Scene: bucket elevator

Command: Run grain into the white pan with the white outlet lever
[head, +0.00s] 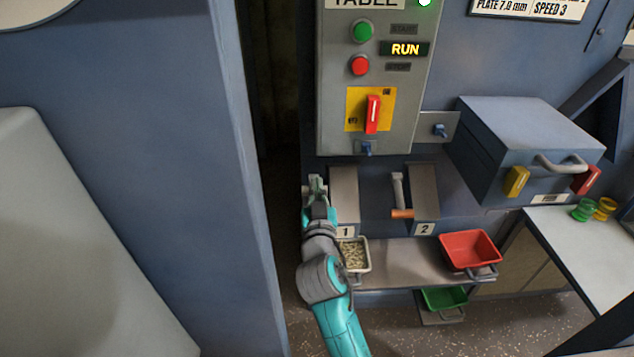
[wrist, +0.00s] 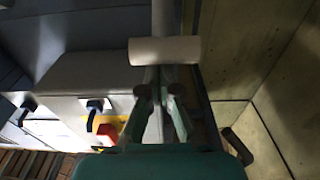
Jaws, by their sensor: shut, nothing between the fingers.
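The white pan (head: 367,262) stands on the shelf below the outlet marked 1 (head: 345,190). Pale grain lies in it, and my arm covers its left side. My gripper (head: 317,184) is shut and empty, to the left of outlet 1. In the wrist view a white crossbar handle (wrist: 165,50) on a pale stem, seemingly the white outlet lever, lies just beyond my fingertips (wrist: 160,92). I cannot tell whether they touch it. I cannot make this lever out in the head view, where my gripper is in front of that spot.
Outlet 2 has an orange-handled lever (head: 402,213). A red pan (head: 470,262) is on the shelf and a green pan (head: 445,300) sits lower. The control box (head: 340,110) shows RUN and has a red switch (head: 373,114). A blue-grey column (head: 160,80) stands left of my arm.

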